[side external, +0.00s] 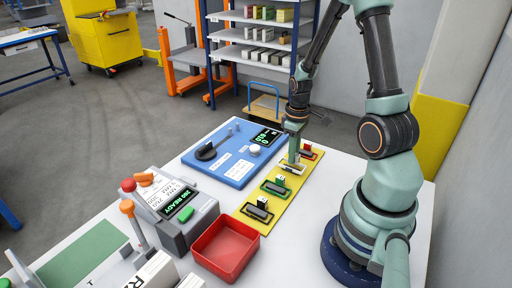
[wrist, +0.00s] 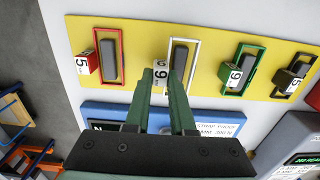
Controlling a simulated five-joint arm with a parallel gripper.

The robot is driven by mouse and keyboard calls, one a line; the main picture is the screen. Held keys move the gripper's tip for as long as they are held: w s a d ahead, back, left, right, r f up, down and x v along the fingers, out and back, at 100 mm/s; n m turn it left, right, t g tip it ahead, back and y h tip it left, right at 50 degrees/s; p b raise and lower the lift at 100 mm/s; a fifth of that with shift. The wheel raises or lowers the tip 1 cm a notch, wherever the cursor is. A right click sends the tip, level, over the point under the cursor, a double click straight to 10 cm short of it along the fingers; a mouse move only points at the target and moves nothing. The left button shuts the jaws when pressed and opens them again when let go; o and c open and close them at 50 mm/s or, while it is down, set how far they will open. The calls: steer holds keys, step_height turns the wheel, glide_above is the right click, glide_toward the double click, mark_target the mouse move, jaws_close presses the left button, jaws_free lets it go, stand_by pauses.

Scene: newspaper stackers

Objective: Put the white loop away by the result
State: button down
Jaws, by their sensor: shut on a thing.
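The white loop (wrist: 194,57) is a thin rectangular frame on the yellow board, around a dark block (wrist: 180,56). A white numbered tag (wrist: 160,72) is at its left side in the wrist view. My gripper (wrist: 161,83) is shut on this tag, its green fingers on either side. In the side view my gripper (side external: 294,155) is low over the board, partly hiding the white loop (side external: 292,168). I cannot tell whether the loop is lifted. A grey machine's display (side external: 187,210) shows green text; the blue panel's display (side external: 265,138) shows green digits.
The yellow board (side external: 268,222) also bears a red loop (wrist: 122,44), a green loop (wrist: 246,48) and a black loop (wrist: 297,61), each with a numbered tag. The blue panel (side external: 238,172) lies beside the board. A red tray (side external: 225,250) stands near the front.

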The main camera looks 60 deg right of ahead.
steer(key=shift+f, duration=0.35)
steer(key=c, duration=0.7)
jaws_free()
steer(key=shift+r, duration=9.55)
steer(key=a+r+t, duration=0.1)
steer(key=a+t, duration=0.1)
steer(key=a, duration=0.4)
steer(key=w+a+r+t, duration=0.1)
steer(key=a, duration=0.5)
steer(key=w+a+r+t, duration=0.1)
steer(key=a+r+t, duration=0.1)
steer(key=a, duration=0.5)
steer(key=shift+w+r+t, duration=0.1)
steer(key=shift+w+t, duration=0.15)
steer(key=shift+t, duration=0.05)
